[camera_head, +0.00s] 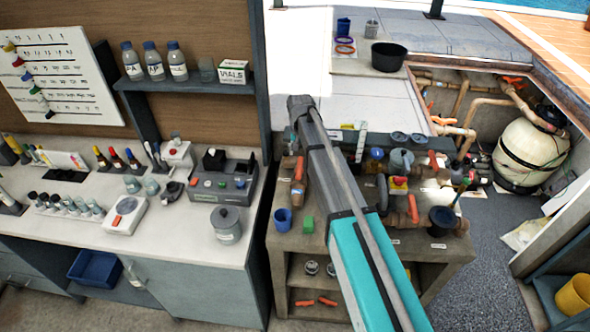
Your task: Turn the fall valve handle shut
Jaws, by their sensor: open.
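Several orange valve handles are in view, and I cannot tell which one is the fall valve handle. One orange handle (299,168) stands upright on a brown valve at the left of the pipework bench (428,262). Another orange handle (413,208) sits on the pipe right of my arm. A third orange handle (433,161) is farther back on the bench. My teal and grey arm crosses in front of the bench and hides part of its middle. My gripper is not visible, so its place relative to the handles cannot be told.
A lab counter (75,215) with bottles, vials and instruments fills the left. A blue cup (283,219) and green block (308,224) stand on the bench's front left. A pit at right holds a filter tank (528,150) and pipes. The grey floor (490,275) right of the bench is clear.

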